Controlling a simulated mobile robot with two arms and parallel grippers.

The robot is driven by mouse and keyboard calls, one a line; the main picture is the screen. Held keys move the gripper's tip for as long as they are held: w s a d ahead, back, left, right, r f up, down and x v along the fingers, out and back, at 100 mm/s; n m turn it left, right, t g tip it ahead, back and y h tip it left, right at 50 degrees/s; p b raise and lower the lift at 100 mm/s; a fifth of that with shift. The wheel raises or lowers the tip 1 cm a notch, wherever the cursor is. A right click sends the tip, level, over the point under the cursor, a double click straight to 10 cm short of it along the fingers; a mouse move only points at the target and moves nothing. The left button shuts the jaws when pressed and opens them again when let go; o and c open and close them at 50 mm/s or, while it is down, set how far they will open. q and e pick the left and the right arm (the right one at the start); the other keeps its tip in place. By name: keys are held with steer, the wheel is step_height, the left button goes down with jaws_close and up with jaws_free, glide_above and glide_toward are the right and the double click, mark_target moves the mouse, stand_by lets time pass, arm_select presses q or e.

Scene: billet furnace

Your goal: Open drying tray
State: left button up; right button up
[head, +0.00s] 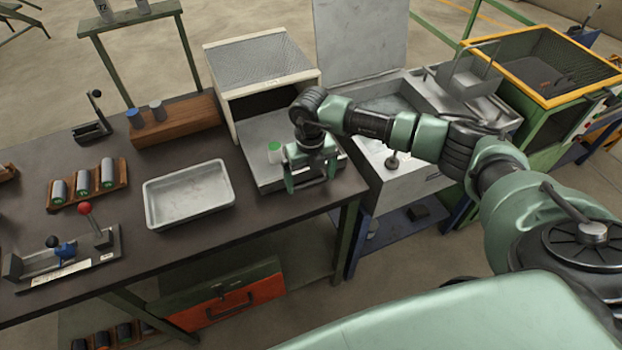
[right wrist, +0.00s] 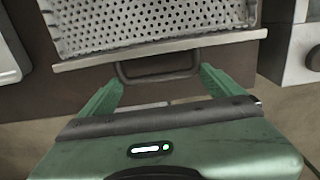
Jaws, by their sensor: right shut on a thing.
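The drying tray (head: 262,172) is a grey metal drawer that sticks out from the front of a beige box with a mesh top (head: 262,62). In the right wrist view the tray's perforated floor (right wrist: 150,22) and front lip show. My right gripper (head: 311,180) is at the tray's front edge, its green fingers at both ends of the dark handle (right wrist: 158,68), shut on it. The gripper hides part of the tray front in the head view. My left gripper is not in view.
A white shallow pan (head: 188,212) lies on the dark bench left of the tray. A rack of cylinders (head: 84,187) and a lever fixture (head: 62,258) stand farther left. A metal sink unit (head: 400,150) is close on the right. An orange drawer (head: 230,302) is below the bench.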

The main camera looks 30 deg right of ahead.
steer(key=shift+r, duration=0.1)
steer(key=o, duration=1.7)
step_height(320, 180, up, 7)
steer(key=shift+f+b, duration=0.1)
steer(key=shift+b, duration=1)
steer(key=shift+r, duration=0.5)
